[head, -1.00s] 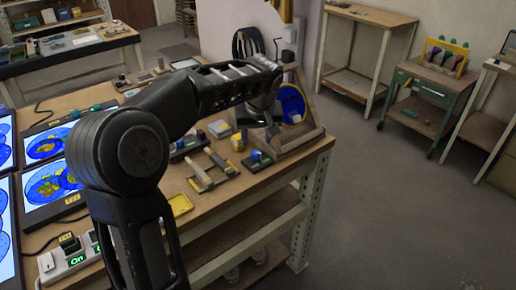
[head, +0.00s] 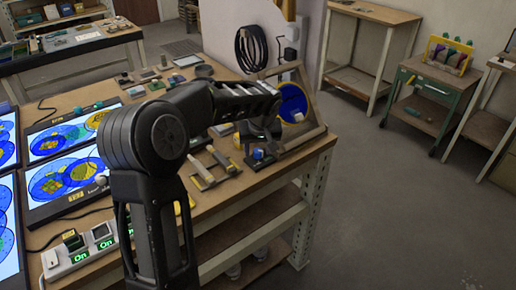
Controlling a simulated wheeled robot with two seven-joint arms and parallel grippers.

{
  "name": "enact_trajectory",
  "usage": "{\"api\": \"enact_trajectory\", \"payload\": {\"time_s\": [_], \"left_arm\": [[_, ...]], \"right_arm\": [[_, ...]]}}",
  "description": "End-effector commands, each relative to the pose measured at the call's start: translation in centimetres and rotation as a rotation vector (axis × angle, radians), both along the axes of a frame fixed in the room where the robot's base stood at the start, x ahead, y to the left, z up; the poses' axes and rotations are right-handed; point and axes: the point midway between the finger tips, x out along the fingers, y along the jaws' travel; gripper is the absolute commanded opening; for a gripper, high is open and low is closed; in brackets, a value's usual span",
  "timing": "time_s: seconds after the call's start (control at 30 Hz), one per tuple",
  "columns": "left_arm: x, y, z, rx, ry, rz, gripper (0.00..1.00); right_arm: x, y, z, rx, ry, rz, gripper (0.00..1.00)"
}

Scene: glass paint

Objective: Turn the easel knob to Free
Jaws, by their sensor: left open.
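The wooden easel (head: 318,132) stands at the right end of the workbench and holds a round blue disc with a pale patch (head: 293,103). A small blue knob-like part (head: 258,154) sits on a dark block in front of the easel. I take it for the easel knob, but its marking is too small to read. My left gripper (head: 262,143) is open, pointing down just above and behind the blue part. Its fingertips are small and dark, and I cannot tell whether they touch it. My right gripper is not in view.
Small blocks with wooden bars (head: 208,168) lie left of the blue part. Lit screens with blue and yellow patterns (head: 62,140) and a power strip (head: 85,255) fill the bench's left side. A green cart (head: 432,85) stands across the open floor.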

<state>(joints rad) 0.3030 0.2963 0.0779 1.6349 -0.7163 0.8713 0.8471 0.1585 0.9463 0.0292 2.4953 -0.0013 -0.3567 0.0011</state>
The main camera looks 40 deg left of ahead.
Motion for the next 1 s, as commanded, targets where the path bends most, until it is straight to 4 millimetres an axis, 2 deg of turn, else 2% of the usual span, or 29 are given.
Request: {"api": "enact_trajectory", "payload": {"time_s": [0.1,0.67,1.0], "left_arm": [[-0.01,-0.01,0.01,0.0,0.0,0.0,0.47],[-0.01,-0.01,0.04,0.0,0.0,0.0,0.01],[-0.01,-0.01,0.05,-0.001,0.0,-0.004,0.0]], "right_arm": [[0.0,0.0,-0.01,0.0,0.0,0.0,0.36],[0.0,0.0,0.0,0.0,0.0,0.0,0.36],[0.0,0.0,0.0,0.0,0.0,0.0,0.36]]}}
